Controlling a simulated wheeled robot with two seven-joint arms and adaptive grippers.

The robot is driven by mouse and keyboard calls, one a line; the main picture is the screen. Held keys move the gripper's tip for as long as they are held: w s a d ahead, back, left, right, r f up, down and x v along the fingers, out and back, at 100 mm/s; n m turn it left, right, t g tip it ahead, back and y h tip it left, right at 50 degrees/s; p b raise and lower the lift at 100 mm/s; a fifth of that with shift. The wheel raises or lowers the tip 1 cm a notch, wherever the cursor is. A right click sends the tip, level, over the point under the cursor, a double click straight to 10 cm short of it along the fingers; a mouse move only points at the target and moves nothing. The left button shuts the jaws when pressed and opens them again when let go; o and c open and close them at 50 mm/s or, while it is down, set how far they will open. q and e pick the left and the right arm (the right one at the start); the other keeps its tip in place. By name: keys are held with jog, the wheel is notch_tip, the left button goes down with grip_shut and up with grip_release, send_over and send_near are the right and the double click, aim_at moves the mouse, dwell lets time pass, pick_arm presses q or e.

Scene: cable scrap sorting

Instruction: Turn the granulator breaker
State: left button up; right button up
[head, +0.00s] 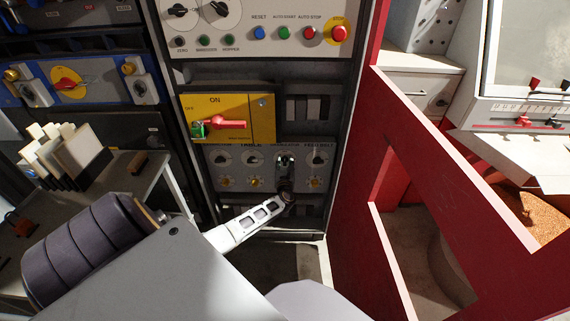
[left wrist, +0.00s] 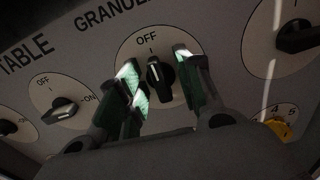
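The granulator breaker is a black knob (left wrist: 158,77) on a pale round dial under the lettering "GRANUL…". Its pointer stands roughly upright, toward the OFF mark. My left gripper (left wrist: 156,66) is open, with one green-padded finger on each side of the knob. I cannot tell whether either finger touches it. In the head view my left gripper (head: 285,170) reaches the grey breaker panel (head: 240,158) and hides most of this dial. My right gripper is not in view.
The table knob (left wrist: 60,111) is left of the granulator dial, and another black knob (left wrist: 297,37) is to its right. Above is a yellow switch plate (head: 262,118) with a red handle (head: 225,124). A red frame (head: 440,170) stands right of the cabinet.

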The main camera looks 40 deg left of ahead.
pick_arm(q)
jog(key=shift+c, duration=0.2)
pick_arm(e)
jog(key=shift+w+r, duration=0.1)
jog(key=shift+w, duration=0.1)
pick_arm(q)
grip_shut()
